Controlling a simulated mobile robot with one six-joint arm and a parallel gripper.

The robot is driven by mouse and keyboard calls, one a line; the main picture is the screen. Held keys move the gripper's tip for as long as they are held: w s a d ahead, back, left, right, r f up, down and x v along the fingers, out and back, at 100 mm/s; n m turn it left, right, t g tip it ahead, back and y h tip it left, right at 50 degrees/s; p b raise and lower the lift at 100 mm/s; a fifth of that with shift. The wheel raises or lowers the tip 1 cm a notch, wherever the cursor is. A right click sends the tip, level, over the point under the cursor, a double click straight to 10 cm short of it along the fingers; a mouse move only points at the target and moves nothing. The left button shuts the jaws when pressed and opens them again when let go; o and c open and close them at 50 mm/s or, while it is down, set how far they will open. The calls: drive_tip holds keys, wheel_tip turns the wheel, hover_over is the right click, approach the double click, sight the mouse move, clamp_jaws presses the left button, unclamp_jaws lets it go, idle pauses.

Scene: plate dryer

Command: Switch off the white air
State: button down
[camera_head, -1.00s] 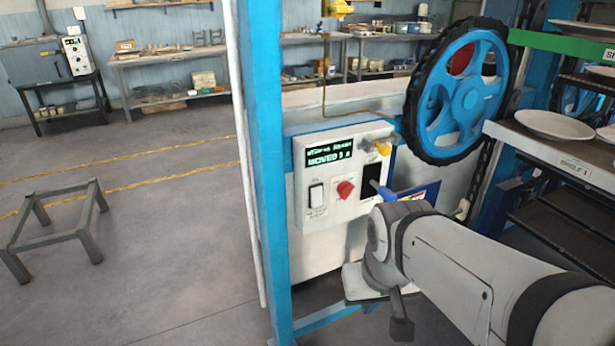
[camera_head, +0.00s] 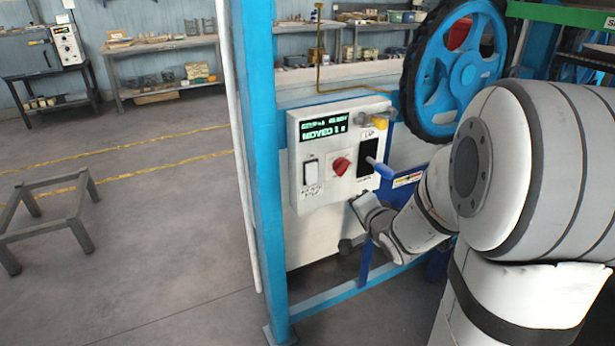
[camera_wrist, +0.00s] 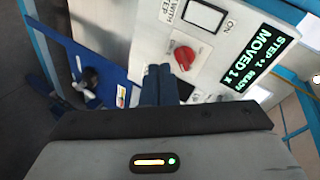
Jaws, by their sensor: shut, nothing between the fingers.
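Which part is the "white air" control I cannot tell from the labels. In the wrist view the rocker (camera_wrist: 205,15) has "ON" beside it, and the red knob (camera_wrist: 185,57) lies just beyond my fingertips. My gripper (camera_wrist: 159,72) is shut and empty in front of the panel, covering the slot area; contact cannot be judged.
A lit display (camera_head: 323,128) reads "MOVED 1" and "READY". A yellow fitting (camera_head: 379,122) sits on the panel's top right. A blue post (camera_head: 262,150) stands left of the panel, and a large blue wheel (camera_head: 455,70) right of it.

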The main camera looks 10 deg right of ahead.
drive_tip(key=shift+w+a+f+m+t+y+b, duration=0.25)
drive_tip(key=shift+a+m+t+y, duration=0.2)
drive_tip(key=shift+m+y, duration=0.3)
drive_tip(key=shift+w+a+f+m+t+y+b, duration=0.2)
drive_tip(key=shift+a+m+t+y, duration=0.3)
drive_tip(key=shift+y, duration=0.45)
drive_tip(key=shift+w+f, duration=0.1)
drive_tip(key=shift+w, duration=0.05)
approach(312, 173)
drive_tip(key=w+f, duration=0.1)
drive_tip(key=w, duration=0.1)
drive_tip(key=w+f, duration=0.2)
drive_tip(key=w+a+f, duration=0.1)
drive_tip(key=w, duration=0.1)
drive_tip(key=shift+w+a+f, duration=0.1)
drive_tip(key=shift+f, duration=0.2)
